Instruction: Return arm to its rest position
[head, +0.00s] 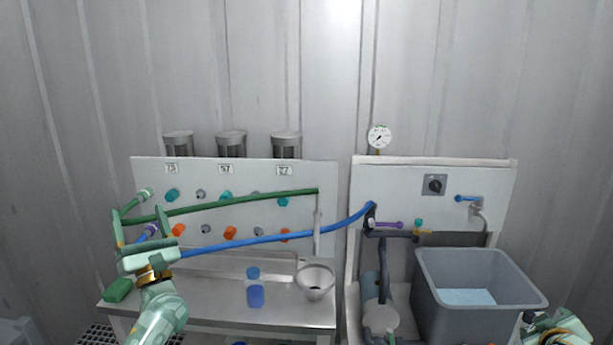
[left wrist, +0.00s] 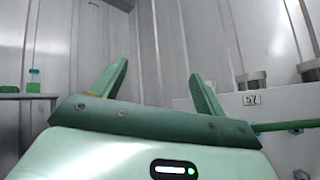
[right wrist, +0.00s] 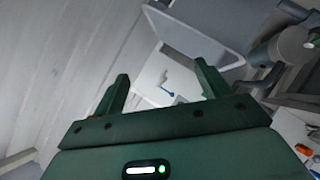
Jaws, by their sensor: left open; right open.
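My left gripper (head: 138,218) is in front of the left end of the vessel panel (head: 215,215), its fingers pointing up and apart. The left wrist view shows its two fingers (left wrist: 160,82) spread, with only the wall behind the gap. My right gripper (head: 556,328) is at the bottom right corner of the head view, partly cut off, below and right of the grey tub (head: 430,285). The right wrist view shows its fingers (right wrist: 160,82) spread and nothing between them. A green hose (head: 240,202) and a blue hose (head: 280,238) run near the left gripper; I cannot tell if they touch it.
A gauge (head: 379,137) stands above the right panel (head: 400,185). Grey vessels (head: 231,144) stand behind the left panel.

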